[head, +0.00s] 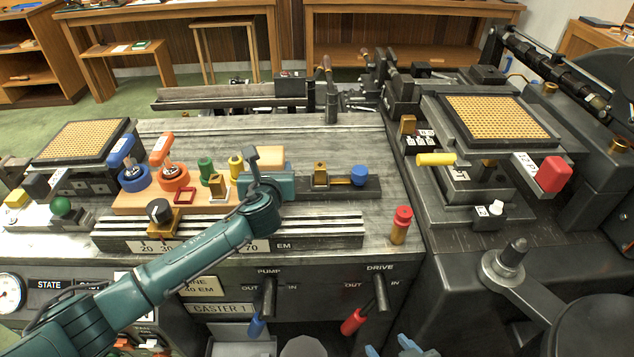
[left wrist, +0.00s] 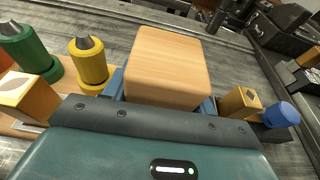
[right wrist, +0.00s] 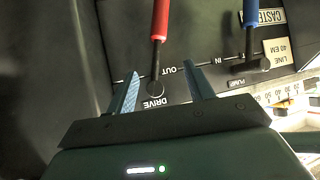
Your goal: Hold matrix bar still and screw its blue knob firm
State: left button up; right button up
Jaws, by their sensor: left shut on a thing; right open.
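The matrix bar (head: 335,190) is a dark bar lying on the bench, with a brass block (head: 320,174) and a blue knob (head: 359,175) at its right end. The knob also shows in the left wrist view (left wrist: 281,114). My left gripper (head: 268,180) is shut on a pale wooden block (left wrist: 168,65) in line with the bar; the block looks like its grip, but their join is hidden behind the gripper. My right gripper (head: 391,346) is open and empty in front of the bench, low and well away from the knob. It also shows in the right wrist view (right wrist: 160,74).
Green (head: 206,168) and yellow (head: 236,164) posts stand left of my left gripper. A red-topped brass cylinder (head: 401,224) stands right of the bar. Red (right wrist: 160,22) and blue (right wrist: 251,14) levers project from the bench front near my right gripper.

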aim_at(360, 169)
jog(key=shift+w+r, duration=0.1)
jog(key=shift+w, duration=0.1)
